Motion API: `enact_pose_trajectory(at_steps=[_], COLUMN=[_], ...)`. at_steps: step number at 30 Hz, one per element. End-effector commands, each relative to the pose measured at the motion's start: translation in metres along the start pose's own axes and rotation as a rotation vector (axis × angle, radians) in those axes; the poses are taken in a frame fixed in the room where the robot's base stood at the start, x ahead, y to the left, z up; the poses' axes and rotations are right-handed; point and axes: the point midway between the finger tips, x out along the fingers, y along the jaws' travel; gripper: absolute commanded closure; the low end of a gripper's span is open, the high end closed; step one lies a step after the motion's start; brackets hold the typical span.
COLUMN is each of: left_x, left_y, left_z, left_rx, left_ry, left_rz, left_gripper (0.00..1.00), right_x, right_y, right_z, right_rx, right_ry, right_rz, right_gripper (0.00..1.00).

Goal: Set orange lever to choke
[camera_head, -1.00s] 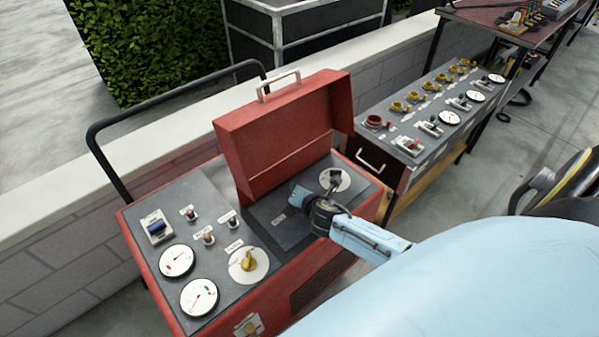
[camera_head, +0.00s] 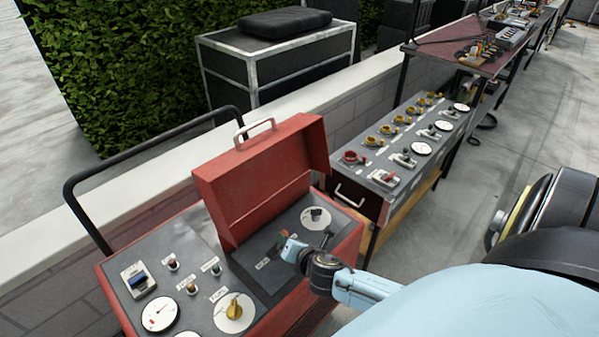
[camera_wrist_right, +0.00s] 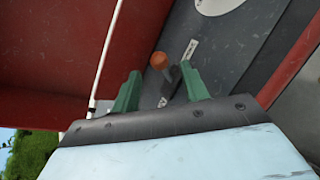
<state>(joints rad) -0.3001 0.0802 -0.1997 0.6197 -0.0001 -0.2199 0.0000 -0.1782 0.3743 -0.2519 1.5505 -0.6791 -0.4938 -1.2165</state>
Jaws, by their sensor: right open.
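The orange lever (camera_wrist_right: 158,61) shows in the right wrist view as a round orange knob on a dark stem, standing on the grey panel. My right gripper (camera_wrist_right: 162,88) has its two green fingers open, one on each side of the lever's stem; the knob shows just beyond the fingertips. I cannot tell whether a finger touches it. In the head view my right gripper (camera_head: 285,243) is over the recessed panel of the red machine (camera_head: 254,172), under its raised lid, and the lever is hard to make out there. My left gripper is out of view.
The raised red lid stands close behind my right gripper. A white dial (camera_head: 315,217) lies to its right. A yellow knob (camera_head: 234,309) and several switches sit on the left panel. A second console (camera_head: 400,150) stands to the right, with a dark red table (camera_head: 470,55) beyond.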

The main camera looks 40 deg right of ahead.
Motion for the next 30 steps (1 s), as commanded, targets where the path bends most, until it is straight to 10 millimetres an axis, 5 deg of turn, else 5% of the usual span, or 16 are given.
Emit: enact_pose_trajectory(at_steps=[10, 30], left_x=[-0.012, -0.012], left_y=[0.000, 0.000], left_z=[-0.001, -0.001], left_rx=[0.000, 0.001], left_ry=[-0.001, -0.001], left_rz=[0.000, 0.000], left_gripper=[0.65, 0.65], right_x=[-0.055, -0.060], right_y=[0.000, 0.000], right_z=[0.000, 0.000], right_rx=[0.000, 0.001], right_ry=[0.001, -0.001], right_rz=[0.000, -0.001], right_gripper=[0.55, 0.55])
